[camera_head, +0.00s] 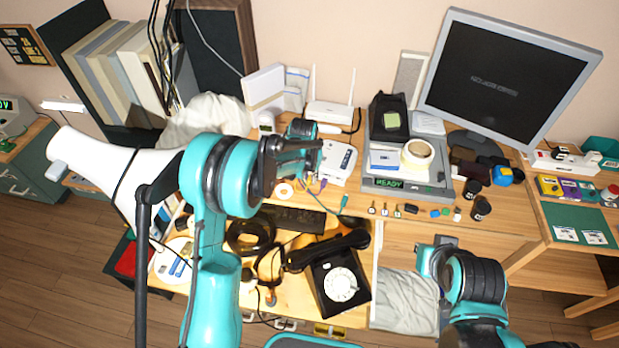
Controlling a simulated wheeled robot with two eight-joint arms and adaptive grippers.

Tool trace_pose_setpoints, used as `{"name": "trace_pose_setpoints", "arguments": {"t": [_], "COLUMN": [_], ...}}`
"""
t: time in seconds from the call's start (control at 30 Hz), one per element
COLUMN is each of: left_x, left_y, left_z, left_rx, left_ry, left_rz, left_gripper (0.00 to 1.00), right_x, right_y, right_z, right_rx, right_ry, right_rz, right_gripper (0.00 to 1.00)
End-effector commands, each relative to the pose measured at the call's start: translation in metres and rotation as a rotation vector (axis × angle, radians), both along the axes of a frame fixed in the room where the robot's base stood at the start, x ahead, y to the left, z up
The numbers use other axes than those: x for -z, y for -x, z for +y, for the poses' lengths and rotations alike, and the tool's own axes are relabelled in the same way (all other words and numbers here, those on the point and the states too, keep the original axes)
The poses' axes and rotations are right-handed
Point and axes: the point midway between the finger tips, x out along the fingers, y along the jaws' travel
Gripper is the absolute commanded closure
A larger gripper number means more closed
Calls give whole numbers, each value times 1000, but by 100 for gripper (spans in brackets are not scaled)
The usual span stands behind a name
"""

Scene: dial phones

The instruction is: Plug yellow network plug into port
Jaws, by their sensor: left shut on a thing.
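My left gripper (312,158) reaches in from the left over the back of the desk, just left of a white box-shaped network device (339,163). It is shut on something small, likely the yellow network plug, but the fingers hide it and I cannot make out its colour. The device's port is too small to tell, and I cannot tell whether the held thing touches it. A purple plug (323,184) and a teal plug (345,201) lie on cables just below the gripper. My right gripper (432,256) is low at the right, apart from these; its fingers are unclear.
A black dial phone (340,282) sits on the pulled-out lower surface. A white router with antennas (329,112) stands behind the network device. A grey console (408,178) and a monitor (508,76) stand to the right. Small loose parts lie along the desk front.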

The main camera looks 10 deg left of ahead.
Motion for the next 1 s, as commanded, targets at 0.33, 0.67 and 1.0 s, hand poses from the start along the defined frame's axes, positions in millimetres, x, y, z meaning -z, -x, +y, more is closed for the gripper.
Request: {"name": "trace_pose_setpoints", "arguments": {"t": [0.33, 0.67, 1.0], "left_x": [0, 0, -46], "left_y": [-5, -4, 5], "left_z": [-1, -1, 1], "left_rx": [0, 0, 0], "left_ry": [0, 0, 0], "left_rz": [0, 0, 0], "left_gripper": [75, 61, 61], "right_x": [0, 0, 0], "right_y": [0, 0, 0], "right_z": [0, 0, 0], "right_rx": [0, 0, 0], "right_ry": [0, 0, 0], "right_rz": [0, 0, 0], "right_gripper": [100, 100, 100]}}
